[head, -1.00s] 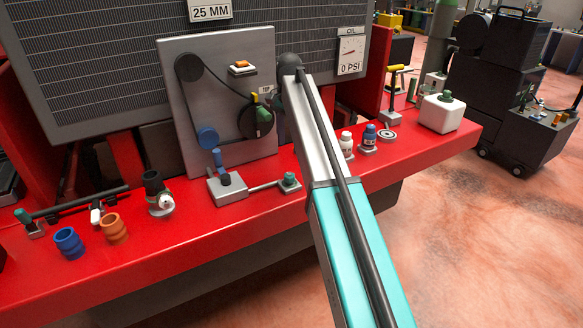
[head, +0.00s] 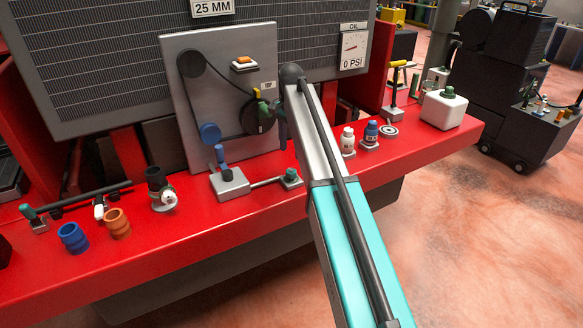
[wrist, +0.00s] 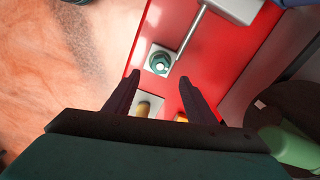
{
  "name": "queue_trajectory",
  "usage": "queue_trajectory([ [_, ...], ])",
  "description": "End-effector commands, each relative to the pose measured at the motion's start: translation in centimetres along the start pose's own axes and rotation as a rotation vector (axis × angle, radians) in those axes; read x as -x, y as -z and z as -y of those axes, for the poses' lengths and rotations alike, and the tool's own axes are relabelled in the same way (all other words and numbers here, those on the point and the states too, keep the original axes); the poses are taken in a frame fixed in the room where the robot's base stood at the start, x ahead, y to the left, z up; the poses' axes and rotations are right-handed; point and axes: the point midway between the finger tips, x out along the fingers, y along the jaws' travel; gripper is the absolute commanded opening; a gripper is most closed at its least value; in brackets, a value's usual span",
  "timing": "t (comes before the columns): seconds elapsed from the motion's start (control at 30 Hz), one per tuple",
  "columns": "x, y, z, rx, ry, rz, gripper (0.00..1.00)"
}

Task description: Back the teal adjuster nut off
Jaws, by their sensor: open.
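The teal adjuster nut (head: 291,174) sits on a small grey block at the end of a thin rod on the red shelf. In the wrist view, the nut (wrist: 159,63) is a dark teal ring with a pale centre, near the two fingertips and roughly centred between them. My gripper (wrist: 160,76) is open and empty, pointing down toward the nut. It appears apart from the nut. In the head view my arm hides most of the gripper; a dark part of it shows above the nut.
The rod runs to a grey tensioner block (head: 230,184) with a blue lever. A grey panel (head: 215,60) with belt and pulleys stands behind. White (head: 347,141) and blue (head: 371,132) bottles stand right of the arm. Orange (head: 117,224) and blue (head: 73,237) couplers stand at left.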

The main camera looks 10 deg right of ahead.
Motion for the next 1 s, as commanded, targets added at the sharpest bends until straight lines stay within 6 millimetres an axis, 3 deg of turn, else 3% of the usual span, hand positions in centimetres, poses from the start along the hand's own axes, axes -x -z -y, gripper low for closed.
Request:
queue_trajectory([
  [0.6, -7.5, 0.1, -0.1, -0.002, 0.0, 0.0, 0.5],
  [1.0, -9.2, 0.2, -0.1, -0.002, 0.001, -0.001, 0.5],
])
